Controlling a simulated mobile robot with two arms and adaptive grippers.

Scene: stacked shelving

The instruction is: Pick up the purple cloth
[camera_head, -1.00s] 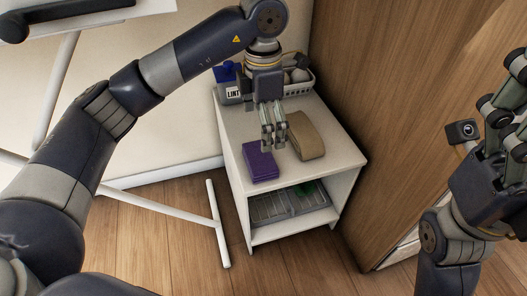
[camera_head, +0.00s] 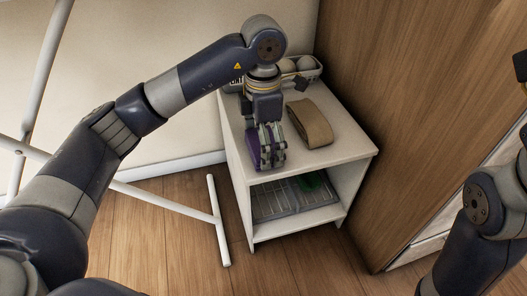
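The purple cloth (camera_head: 253,147) lies folded on top of the small white shelf unit (camera_head: 329,152), near its left front edge. My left gripper (camera_head: 268,155) points down at the cloth and covers most of it. Only a strip of purple shows along the left side of the fingers. The fingers are low, at about the cloth's height, but I cannot tell whether they are open or closed on it. My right arm is at the right edge of the view, with its fingers out of the picture.
A tan folded cloth (camera_head: 310,122) lies just right of my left gripper. A white basket (camera_head: 316,70) with round items stands at the back of the top. A grey wire tray (camera_head: 283,203) sits on the lower shelf. A wooden panel (camera_head: 420,110) rises on the right.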

